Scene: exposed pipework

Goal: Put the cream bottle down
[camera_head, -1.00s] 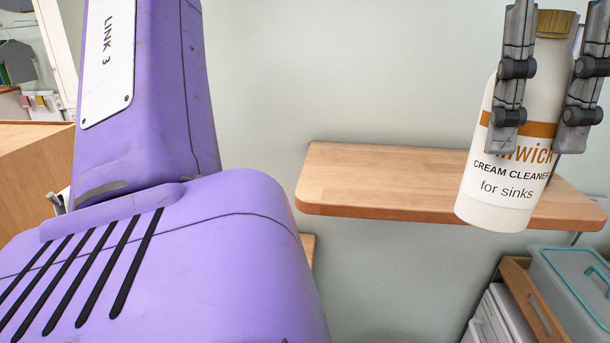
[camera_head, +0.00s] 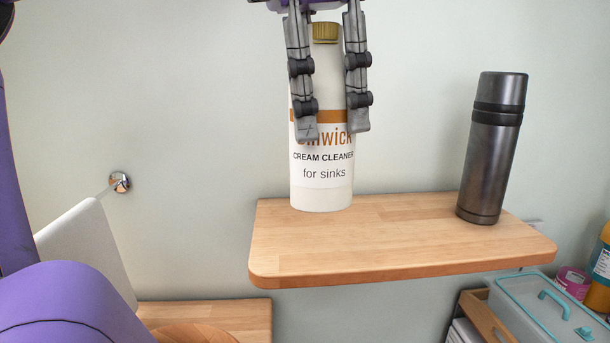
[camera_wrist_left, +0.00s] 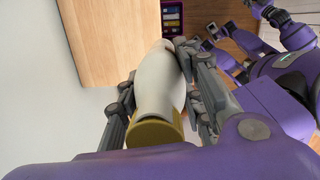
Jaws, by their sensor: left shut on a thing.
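The cream bottle (camera_head: 322,190) is white with a gold cap, an orange band and "CREAM CLEANER for sinks" on its label. My left gripper (camera_head: 332,128) is shut on its upper part from above, one finger on each side. The bottle is upright in the head view, its base in front of the left part of the wooden shelf (camera_head: 400,240). I cannot tell whether the base touches the shelf. In the left wrist view the bottle (camera_wrist_left: 160,85) is between the fingers, cap nearest the camera. My right gripper (camera_wrist_left: 235,55) seems to show there, small and unclear.
A dark metal flask (camera_head: 492,150) stands on the shelf's right part. The shelf between bottle and flask is clear. Below right are a teal-lidded box (camera_head: 540,305) and a wooden tray (camera_head: 490,315). A lower wooden surface (camera_head: 235,315) lies below left.

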